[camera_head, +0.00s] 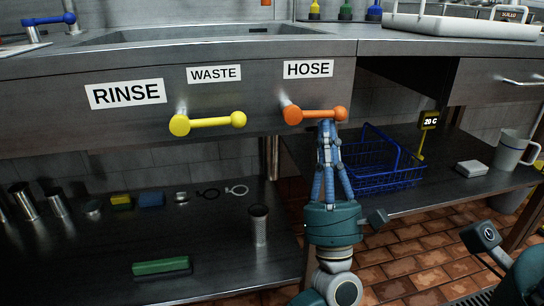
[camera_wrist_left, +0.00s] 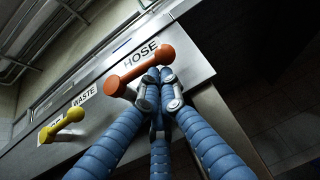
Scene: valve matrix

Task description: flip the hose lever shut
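The hose lever (camera_head: 316,114) is orange, below the HOSE label (camera_head: 308,69) on the metal counter front. It lies about level, its knob end to the right. In the left wrist view, the hose lever (camera_wrist_left: 138,72) shows just beyond the fingertips. My left gripper (camera_head: 327,126) comes up from below, its blue fingers drawn together by the knob end. In the left wrist view, the left gripper's tips (camera_wrist_left: 158,76) are close together beside the lever; I cannot tell whether they touch it. The right gripper's fingers are not seen.
A yellow lever (camera_head: 208,122) under the WASTE label (camera_head: 214,74) is to the left. A blue wire basket (camera_head: 378,180) stands behind my left gripper on a lower shelf, with a mug (camera_head: 512,150) to its right. A perforated metal cup (camera_head: 259,226) stands on the left shelf.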

